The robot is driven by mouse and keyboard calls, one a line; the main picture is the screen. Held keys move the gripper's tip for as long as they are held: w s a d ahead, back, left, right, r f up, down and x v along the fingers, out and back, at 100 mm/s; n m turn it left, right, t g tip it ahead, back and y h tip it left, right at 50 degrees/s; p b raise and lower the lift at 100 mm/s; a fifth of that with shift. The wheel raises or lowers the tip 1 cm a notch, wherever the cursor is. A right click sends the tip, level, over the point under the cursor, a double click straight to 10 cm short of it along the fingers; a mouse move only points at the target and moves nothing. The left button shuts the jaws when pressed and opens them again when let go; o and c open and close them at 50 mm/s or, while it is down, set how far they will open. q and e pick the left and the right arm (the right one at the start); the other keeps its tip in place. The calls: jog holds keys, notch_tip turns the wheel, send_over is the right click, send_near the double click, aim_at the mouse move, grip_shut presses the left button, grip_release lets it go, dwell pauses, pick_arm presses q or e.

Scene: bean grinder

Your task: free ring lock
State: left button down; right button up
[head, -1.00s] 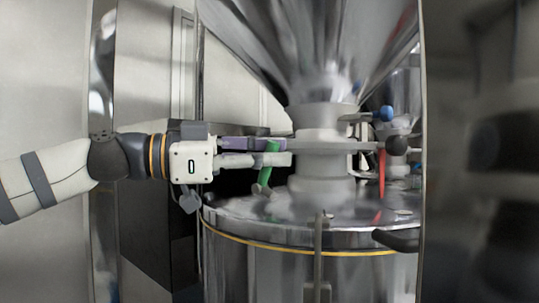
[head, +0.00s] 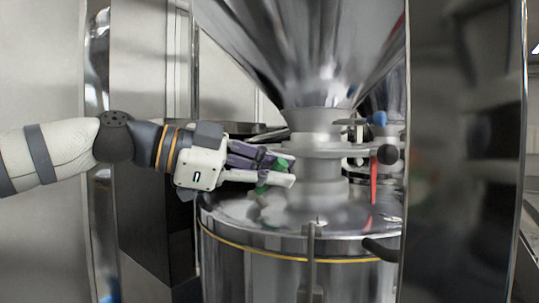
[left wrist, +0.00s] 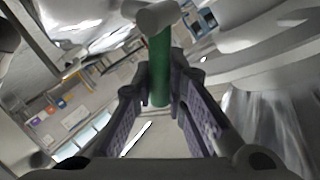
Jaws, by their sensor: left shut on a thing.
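The ring lock (head: 322,152) is a grey clamp around the neck between the steel hopper and the drum below. Its green handle (head: 263,189) is at the left of the neck, partly hidden by my fingers. In the left wrist view the green handle (left wrist: 159,70) stands between the purple finger pads, with a grey cylindrical end piece above it. My left gripper (head: 287,172) reaches in from the left, tilted down to the right, and is shut on the green handle. It also shows in the left wrist view (left wrist: 163,82). My right gripper is not in view.
The steel hopper (head: 305,50) is above, and the steel drum (head: 260,268) with a yellow band is below. A black ball knob (head: 388,154), a blue knob (head: 378,118) and a red handle (head: 374,182) are right of the neck. A dark panel (head: 465,150) stands at the right.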

pick_arm(q)
jog(key=shift+s+d+m+y+p, duration=0.2)
jog(key=shift+d+m+y+p, duration=0.05)
jog(key=shift+m+y+p, duration=0.3)
jog(key=shift+d+f+m+y+p, duration=0.1)
jog(key=shift+f+m+y+p, duration=0.15)
jog(key=shift+f+p, duration=0.1)
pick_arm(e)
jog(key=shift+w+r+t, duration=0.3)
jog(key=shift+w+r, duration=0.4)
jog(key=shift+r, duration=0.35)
pick_arm(q)
jog(key=c, duration=1.9)
grip_release()
jog(key=shift+f, duration=0.1)
